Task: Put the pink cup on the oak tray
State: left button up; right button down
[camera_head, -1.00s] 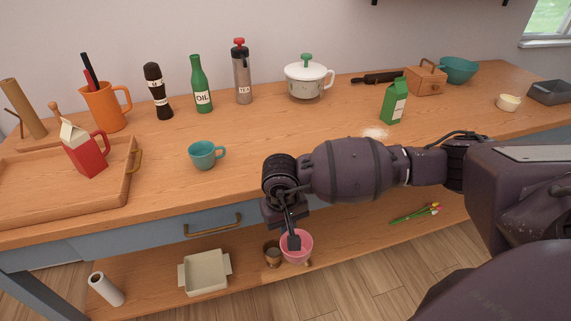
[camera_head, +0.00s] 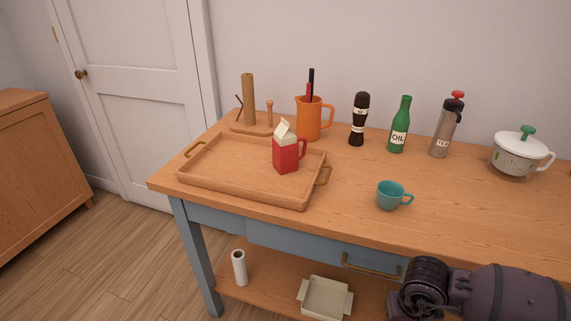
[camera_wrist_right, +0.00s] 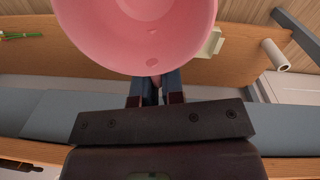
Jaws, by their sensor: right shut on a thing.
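The pink cup (camera_wrist_right: 140,30) fills the top of the right wrist view. My right gripper (camera_wrist_right: 154,88) is shut on its near edge. The oak tray (camera_head: 222,176) lies on the left end of the worktop in the head view, with brass handles and a low rim. A red carton-like jug with a cream top (camera_head: 286,154) stands on its right part; the tray's left part is bare. In the head view my right arm shows at the bottom right, below the worktop's front edge; its fingers and the cup are out of that frame. My left gripper is not in view.
A teal cup (camera_head: 390,195) stands right of the tray. Behind are an orange jug (camera_head: 312,120), a pepper mill (camera_head: 358,120), a green oil bottle (camera_head: 399,126), a grey bottle (camera_head: 446,126) and a white pot (camera_head: 518,152). The lower shelf holds a pale box (camera_head: 325,298) and white roll (camera_head: 239,267).

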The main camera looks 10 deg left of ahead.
aim_at(238, 152)
jog(key=i+j, duration=0.15)
jog(key=j, duration=0.6)
jog(key=i+j+z, duration=0.15)
jog(key=j, duration=1.35)
jog(key=i+j+z, duration=0.15)
jog(key=j, duration=0.6)
